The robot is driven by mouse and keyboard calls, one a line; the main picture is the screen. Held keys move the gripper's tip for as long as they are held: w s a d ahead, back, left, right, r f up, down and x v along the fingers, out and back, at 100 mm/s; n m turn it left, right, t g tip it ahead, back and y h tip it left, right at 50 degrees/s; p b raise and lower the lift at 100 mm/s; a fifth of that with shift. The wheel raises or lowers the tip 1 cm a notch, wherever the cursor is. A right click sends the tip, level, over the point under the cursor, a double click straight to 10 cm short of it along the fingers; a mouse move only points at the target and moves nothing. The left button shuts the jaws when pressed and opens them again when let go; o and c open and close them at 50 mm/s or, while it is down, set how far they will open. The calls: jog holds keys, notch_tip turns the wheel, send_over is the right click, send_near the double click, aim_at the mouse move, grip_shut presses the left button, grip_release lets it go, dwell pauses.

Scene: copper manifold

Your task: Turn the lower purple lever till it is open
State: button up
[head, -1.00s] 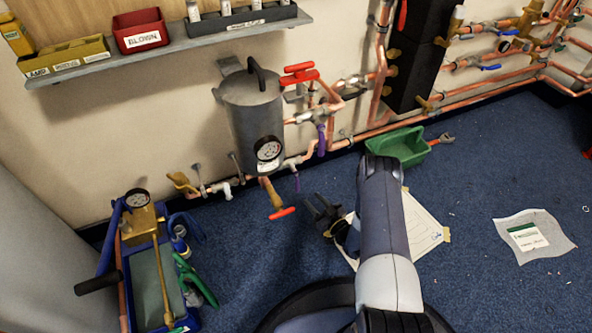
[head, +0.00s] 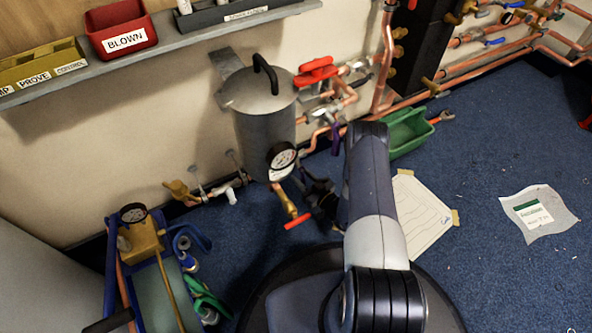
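The upper purple lever (head: 335,138) hangs from the copper pipework just right of the grey steel vessel (head: 265,118). The lower purple lever is not clearly seen; its place, low beside the vessel's dial gauge (head: 283,157), is covered by my dark gripper (head: 312,183). My gripper is at the foot of the vessel, close to the low pipe. Its fingers blend into the shadow, so I cannot tell whether they are open or whether they touch the lever.
A brass valve with a red handle (head: 297,221) sticks out just left of my gripper. A red lever (head: 315,71) is above. A green bin (head: 406,132) and a paper sheet (head: 424,215) lie to the right. A blue pump unit (head: 150,262) stands at left. Blue carpet at right is mostly clear.

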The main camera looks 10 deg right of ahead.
grip_shut()
dwell(0.4)
